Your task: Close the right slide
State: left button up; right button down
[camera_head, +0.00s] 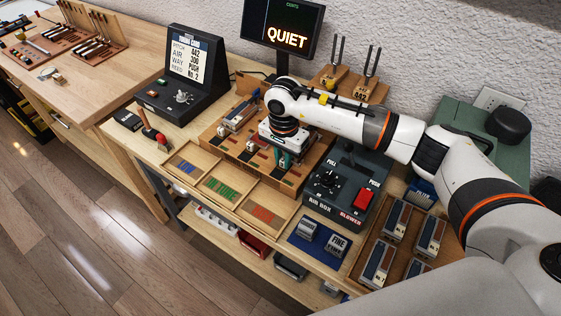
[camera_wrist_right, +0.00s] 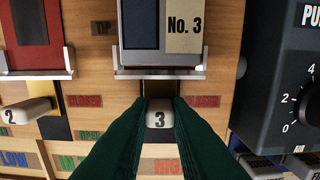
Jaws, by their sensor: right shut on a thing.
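The right slide's white knob marked 3 (camera_wrist_right: 160,119) sits below the block labelled No. 3 (camera_wrist_right: 185,28). My right gripper (camera_wrist_right: 160,108) has its green fingers on both sides of this knob, shut on it. The knob is slightly below the level of the red CLOSED labels (camera_wrist_right: 203,101) and above the level of the green OPEN label (camera_wrist_right: 88,135). In the head view, my right gripper (camera_head: 283,161) reaches down at the right end of the wooden chest, and the fingers hide the knob there. My left gripper is not in view.
The knob marked 2 (camera_wrist_right: 27,111) stands to the left. The dark blower box (camera_head: 345,190) is close on the right of the gripper. A tray of coloured strips (camera_head: 222,188) lies in front. The screen (camera_head: 283,25) behind reads QUIET. Tuning forks (camera_head: 371,62) stand behind the arm.

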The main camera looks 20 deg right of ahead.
jog(key=c, duration=1.3)
grip_release()
jog(key=shift+w+d, duration=0.15)
jog(key=shift+d, duration=0.1)
jog(key=shift+r, duration=0.15)
jog(key=shift+a+r, duration=0.1)
jog(key=shift+r, duration=0.25)
notch_tip(320, 180, up, 11)
jog(key=b, duration=0.3)
